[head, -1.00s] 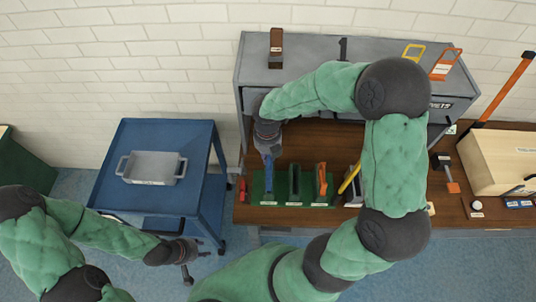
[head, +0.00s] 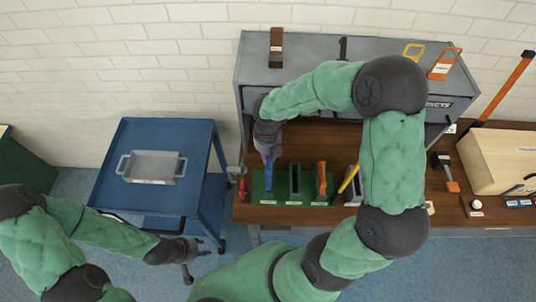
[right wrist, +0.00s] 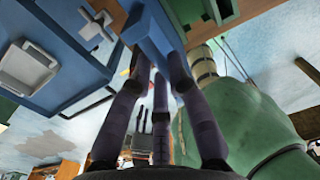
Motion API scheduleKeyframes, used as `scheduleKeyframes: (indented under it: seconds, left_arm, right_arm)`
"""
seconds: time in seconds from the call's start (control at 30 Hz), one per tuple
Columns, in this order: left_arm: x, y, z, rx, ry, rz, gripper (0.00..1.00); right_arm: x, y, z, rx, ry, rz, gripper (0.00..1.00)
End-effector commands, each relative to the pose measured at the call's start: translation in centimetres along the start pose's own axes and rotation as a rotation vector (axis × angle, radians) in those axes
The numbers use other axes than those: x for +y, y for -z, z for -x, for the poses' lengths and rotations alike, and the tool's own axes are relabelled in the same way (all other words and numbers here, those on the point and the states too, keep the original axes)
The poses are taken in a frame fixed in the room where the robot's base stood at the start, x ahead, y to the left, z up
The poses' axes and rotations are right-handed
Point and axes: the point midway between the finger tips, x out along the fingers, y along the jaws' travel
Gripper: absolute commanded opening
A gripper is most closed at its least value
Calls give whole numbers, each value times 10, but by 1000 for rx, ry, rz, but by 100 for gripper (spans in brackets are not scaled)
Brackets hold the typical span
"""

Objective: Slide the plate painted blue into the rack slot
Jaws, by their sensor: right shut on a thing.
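The blue plate (head: 268,176) stands upright at the left end of the green rack (head: 283,198), in line with its left slot. How deep it sits in the slot cannot be told. My right gripper (head: 267,151) is shut on the plate's upper part. In the right wrist view the blue plate (right wrist: 150,35) shows between the fingers (right wrist: 152,80). My left gripper (head: 200,247) is open and empty, low beside the blue cart, far from the rack.
The wooden bench (head: 400,190) carries the rack, with a grey cabinet (head: 300,75) behind. A red item (head: 242,190) is left of the rack, a yellow-handled tool (head: 348,180) to its right. The blue cart (head: 110,180) holds a grey tray (head: 152,167). My right arm covers part of the bench.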

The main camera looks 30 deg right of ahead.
Motion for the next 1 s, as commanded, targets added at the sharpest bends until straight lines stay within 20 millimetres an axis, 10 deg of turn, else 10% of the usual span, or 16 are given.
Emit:
scheduleKeyframes:
  seconds: [1.0]
  left_arm:
    - [3,0,9,0,0,0,40]
  right_arm:
    - [0,-1,0,-1,0,1,0]
